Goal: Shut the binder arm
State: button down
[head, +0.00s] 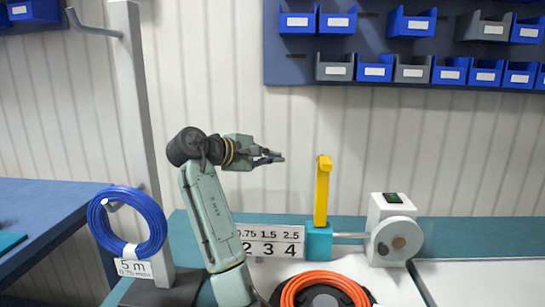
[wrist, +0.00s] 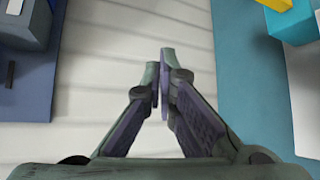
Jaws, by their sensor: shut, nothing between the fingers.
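The yellow binder arm (head: 322,190) stands upright on a small teal block (head: 319,241), to the right of my gripper in the head view. My gripper (head: 281,157) is shut and empty. It points right toward the arm's upper part, with a visible gap between them in the picture. In the wrist view the closed fingertips (wrist: 160,55) meet over the pale wall, and a bit of yellow (wrist: 274,5) with a teal part (wrist: 290,22) shows at the top right corner.
An orange cable coil (head: 322,279) lies on the bench in front of the block. A white metering unit (head: 392,232) with a grey wheel stands right of the block. A blue coil (head: 127,222) hangs at left near a grey post (head: 135,120). Blue and grey bins (head: 375,68) line the wall.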

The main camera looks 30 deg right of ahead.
jog(key=s+d+f+p, duration=0.1)
jog(key=d+p, duration=0.4)
jog(key=d, duration=0.4)
jog(key=shift+s+d+f, duration=0.25)
jog(key=shift+s+f, duration=0.1)
jog(key=shift+s, duration=0.1)
dwell(0.3)
